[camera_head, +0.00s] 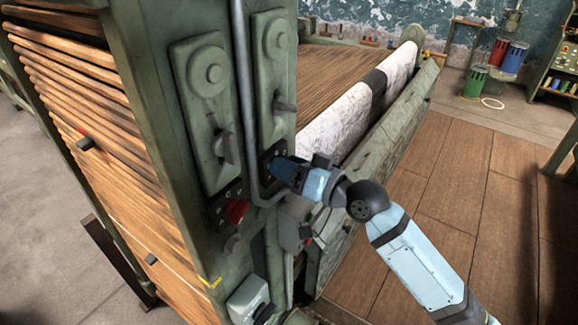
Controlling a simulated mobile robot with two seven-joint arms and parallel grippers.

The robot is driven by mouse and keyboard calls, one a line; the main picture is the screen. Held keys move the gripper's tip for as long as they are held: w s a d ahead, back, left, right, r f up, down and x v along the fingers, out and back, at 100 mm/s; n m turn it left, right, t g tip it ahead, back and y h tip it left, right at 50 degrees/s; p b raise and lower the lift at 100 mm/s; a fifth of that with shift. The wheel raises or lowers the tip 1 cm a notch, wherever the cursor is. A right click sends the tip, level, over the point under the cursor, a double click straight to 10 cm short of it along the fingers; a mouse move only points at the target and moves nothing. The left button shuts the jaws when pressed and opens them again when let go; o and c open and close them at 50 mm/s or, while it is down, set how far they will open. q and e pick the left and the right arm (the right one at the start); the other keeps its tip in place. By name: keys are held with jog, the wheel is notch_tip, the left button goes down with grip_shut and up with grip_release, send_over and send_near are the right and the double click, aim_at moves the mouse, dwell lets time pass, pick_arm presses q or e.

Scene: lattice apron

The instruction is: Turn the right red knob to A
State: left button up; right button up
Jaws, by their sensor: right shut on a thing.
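My right gripper (276,171) is at the right-hand dial panel (266,158) on the front of the green machine. It is shut on the right red knob, which the dark fingers hide from view. I cannot tell which letter that knob points at. A second red knob (237,211) shows on the left-hand dial panel (222,203), with small white letters around it. My left gripper is not in view.
A bent grey pipe (246,110) runs down between the two panels, close to my right gripper. Levers (222,147) stick out above the dials. A white roll (335,125) lies behind my right wrist. Wooden floor (480,180) at the right is open.

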jog(key=shift+f+n, duration=0.1)
jog(key=shift+n, duration=0.3)
jog(key=shift+n+b, duration=0.75)
jog(key=shift+n, duration=0.25)
jog(key=n+b, duration=0.1)
jog(key=n, duration=0.1)
jog(key=shift+n, duration=0.4)
jog(key=n, duration=0.2)
jog(key=shift+s+a+n, duration=0.1)
jog(key=shift+n, duration=0.2)
jog(key=shift+s+n, duration=0.1)
jog(key=shift+n, duration=1.6)
jog(key=o, duration=0.9)
